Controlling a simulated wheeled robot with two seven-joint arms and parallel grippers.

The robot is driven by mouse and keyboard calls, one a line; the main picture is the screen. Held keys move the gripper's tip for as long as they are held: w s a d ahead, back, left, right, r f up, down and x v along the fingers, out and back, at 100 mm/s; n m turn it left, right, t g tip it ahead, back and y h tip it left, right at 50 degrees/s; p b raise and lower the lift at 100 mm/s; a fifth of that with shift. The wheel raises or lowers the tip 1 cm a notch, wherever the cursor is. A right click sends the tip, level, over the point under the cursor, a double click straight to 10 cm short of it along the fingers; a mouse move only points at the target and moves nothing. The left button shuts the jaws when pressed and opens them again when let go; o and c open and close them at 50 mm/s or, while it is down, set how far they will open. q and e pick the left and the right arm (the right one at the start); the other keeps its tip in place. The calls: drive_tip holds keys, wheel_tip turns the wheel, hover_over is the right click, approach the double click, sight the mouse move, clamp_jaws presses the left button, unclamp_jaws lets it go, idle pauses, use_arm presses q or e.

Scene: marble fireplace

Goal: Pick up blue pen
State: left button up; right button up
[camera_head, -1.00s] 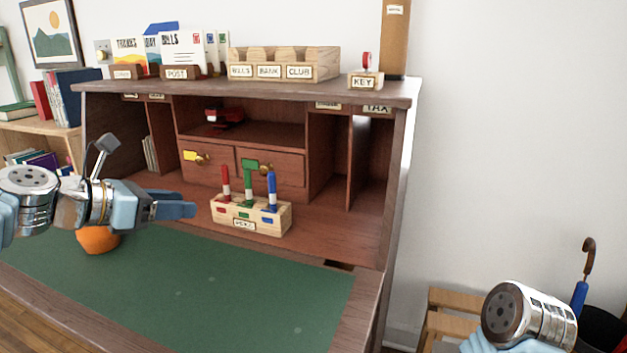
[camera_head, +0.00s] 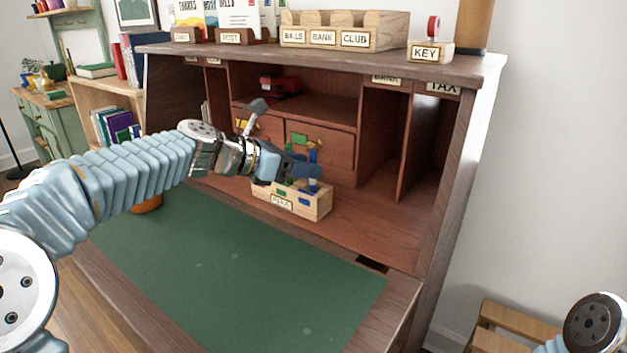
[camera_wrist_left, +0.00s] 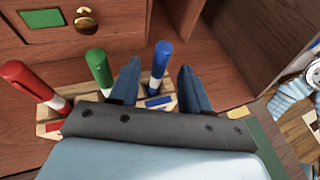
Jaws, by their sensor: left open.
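The blue pen (camera_wrist_left: 161,62) stands upright in the wooden pen holder (camera_head: 307,204) on the desk, with its blue cap up. In the left wrist view it sits between the two spread fingers of my left gripper (camera_wrist_left: 159,82), with a gap on each side. In the head view the left gripper (camera_head: 305,169) is over the holder and hides much of the pens. The red pen (camera_wrist_left: 35,85) and green pen (camera_wrist_left: 99,68) stand to the left of the blue one in the wrist view. My right gripper is out of view.
Small drawers (camera_head: 318,142) with brass knobs are close behind the holder. Upright dividers (camera_head: 383,140) stand to the right. The green desk mat (camera_head: 240,270) in front is clear. An orange pot (camera_head: 147,204) sits partly behind my left arm.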

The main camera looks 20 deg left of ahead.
use_arm(q)
drive_tip(key=x, duration=0.4)
drive_tip(key=shift+w+d, duration=0.2)
drive_tip(key=shift+w, duration=0.1)
drive_tip(key=shift+c, duration=0.3)
clamp_jaws()
